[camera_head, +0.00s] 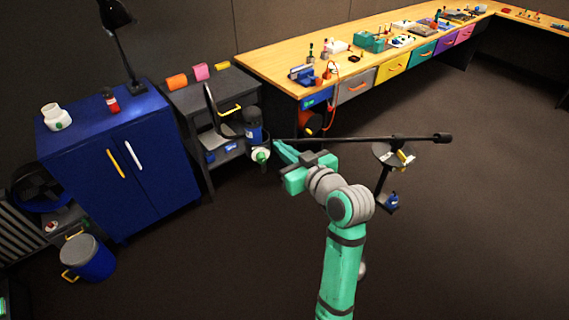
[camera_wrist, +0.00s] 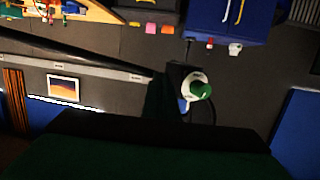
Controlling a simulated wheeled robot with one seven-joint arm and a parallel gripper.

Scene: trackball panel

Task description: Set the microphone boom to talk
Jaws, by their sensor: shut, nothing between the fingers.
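The microphone boom (camera_head: 375,138) is a long dark rod. It runs nearly level to the right in the head view, ending in a thicker black tip. In the wrist view the boom (camera_wrist: 80,53) slopes from the upper left to a dark pivot block. A white round hub with a green knob (camera_head: 261,155) is at its left end; the knob also shows in the wrist view (camera_wrist: 202,90). Small labels there are too small to read. My gripper (camera_head: 281,148) is shut and empty, close beside the hub and boom. Whether it touches the boom cannot be told.
A blue cabinet (camera_head: 150,165) and a dark shelf cart (camera_head: 226,85) stand to the left. A long wooden workbench (camera_head: 285,62) with coloured drawers runs along the back. Open floor lies to the right.

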